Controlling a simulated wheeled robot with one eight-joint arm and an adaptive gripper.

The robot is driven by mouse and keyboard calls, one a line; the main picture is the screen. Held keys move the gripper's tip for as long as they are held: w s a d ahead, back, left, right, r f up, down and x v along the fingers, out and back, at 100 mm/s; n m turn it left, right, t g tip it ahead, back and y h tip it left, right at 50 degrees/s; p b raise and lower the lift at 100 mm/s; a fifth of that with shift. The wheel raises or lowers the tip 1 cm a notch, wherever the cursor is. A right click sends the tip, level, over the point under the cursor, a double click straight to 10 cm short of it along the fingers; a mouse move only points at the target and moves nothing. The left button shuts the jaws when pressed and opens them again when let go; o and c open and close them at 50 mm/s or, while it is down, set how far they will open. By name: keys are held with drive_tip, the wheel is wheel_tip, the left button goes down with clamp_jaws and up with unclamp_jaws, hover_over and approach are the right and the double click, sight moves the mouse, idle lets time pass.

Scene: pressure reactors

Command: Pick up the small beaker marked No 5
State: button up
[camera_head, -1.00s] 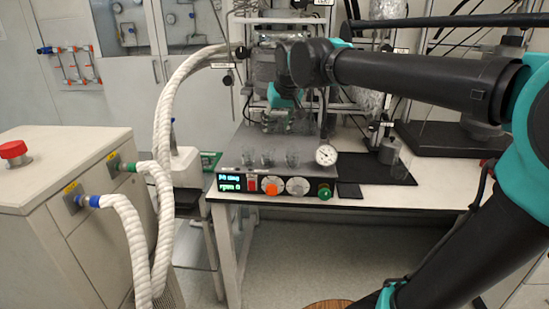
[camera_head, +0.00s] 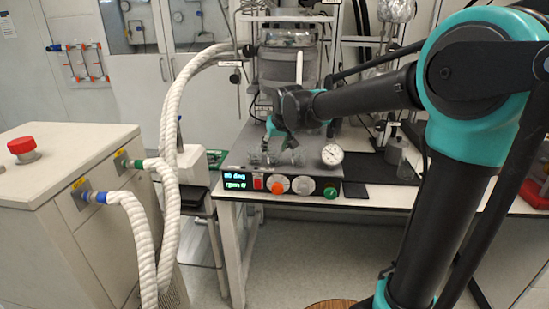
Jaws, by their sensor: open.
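Small clear glass beakers (camera_head: 262,158) stand close together on the grey top of the reactor control box (camera_head: 236,157). They are small and see-through, and I cannot read any number on them. My gripper (camera_head: 278,148) is open and points down at the beakers, just above or around them. My wrist and the gripper hide part of the group, so I cannot tell which beaker is nearest the fingers or whether they touch one.
The control box has a lit display (camera_head: 237,180), knobs and a round gauge (camera_head: 332,154). A glass reactor vessel (camera_head: 287,62) stands behind. White hoses (camera_head: 170,120) run at the left beside a cabinet with a red button (camera_head: 22,148). A black mat (camera_head: 370,168) lies at the right.

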drive_tip(key=shift+w+a+f, duration=0.15)
drive_tip(key=shift+w+f, duration=0.2)
drive_tip(key=shift+f, duration=0.2)
drive_tip(key=shift+c, duration=0.6)
drive_tip(key=c, duration=0.8)
